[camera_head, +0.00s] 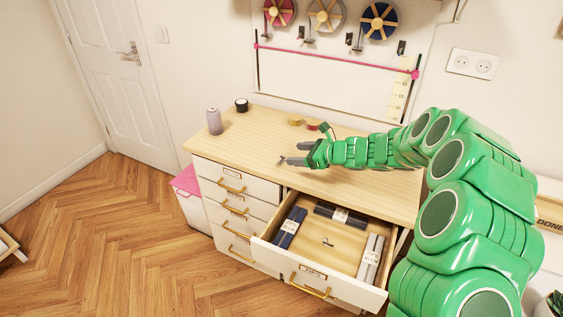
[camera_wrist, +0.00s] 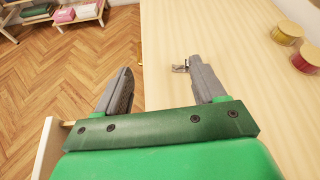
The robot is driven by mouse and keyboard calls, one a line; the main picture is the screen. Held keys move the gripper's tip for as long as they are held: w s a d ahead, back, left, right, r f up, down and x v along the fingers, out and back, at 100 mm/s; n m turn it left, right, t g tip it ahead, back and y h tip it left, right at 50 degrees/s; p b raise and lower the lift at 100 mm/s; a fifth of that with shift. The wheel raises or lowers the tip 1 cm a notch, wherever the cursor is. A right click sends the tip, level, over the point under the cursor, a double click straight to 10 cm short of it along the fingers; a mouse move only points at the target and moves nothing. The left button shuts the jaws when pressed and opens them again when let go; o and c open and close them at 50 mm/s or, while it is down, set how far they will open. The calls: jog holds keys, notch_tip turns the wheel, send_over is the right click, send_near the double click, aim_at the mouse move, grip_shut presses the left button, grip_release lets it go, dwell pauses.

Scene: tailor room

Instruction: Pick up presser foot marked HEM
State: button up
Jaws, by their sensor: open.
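A small metal piece (camera_wrist: 180,68), which looks like a presser foot, shows beside the tip of the right finger in the wrist view. It is on or just above the wooden tabletop; whether it touches the finger I cannot tell. Another small metal piece (camera_head: 327,242), also like a presser foot, lies in the middle of the open drawer. No HEM marking is readable on either. My gripper (camera_head: 292,153) is open above the dresser top near its front edge, fingers pointing left. In the wrist view my gripper (camera_wrist: 160,65) has nothing clamped between its fingers.
The open drawer (camera_head: 278,255) juts out below my arm, with dark and grey labelled packs along its sides. A lilac spool (camera_head: 214,121) and a black roll (camera_head: 241,105) stand at the back left. Yellow (camera_wrist: 285,32) and red (camera_wrist: 306,57) rolls lie behind my gripper.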

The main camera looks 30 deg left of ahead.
aim_at(284, 164)
jog(key=w+f+m, duration=0.1)
jog(key=w+f, duration=0.1)
jog(key=f, duration=0.1)
jog(key=w+f+m+t, duration=0.1)
jog(key=f, duration=0.1)
jog(key=shift+w+a+f+m, duration=0.25)
jog(key=shift+w+a+m, duration=0.05)
jog(key=shift+w+a, duration=0.1)
jog(key=shift+x, duration=3.25)
jog(key=shift+s+a+f, duration=0.1)
jog(key=shift+a+f, duration=0.05)
jog(key=shift+a, duration=0.35)
jog(key=c, duration=1.1)
jog(key=shift+c, duration=0.2)
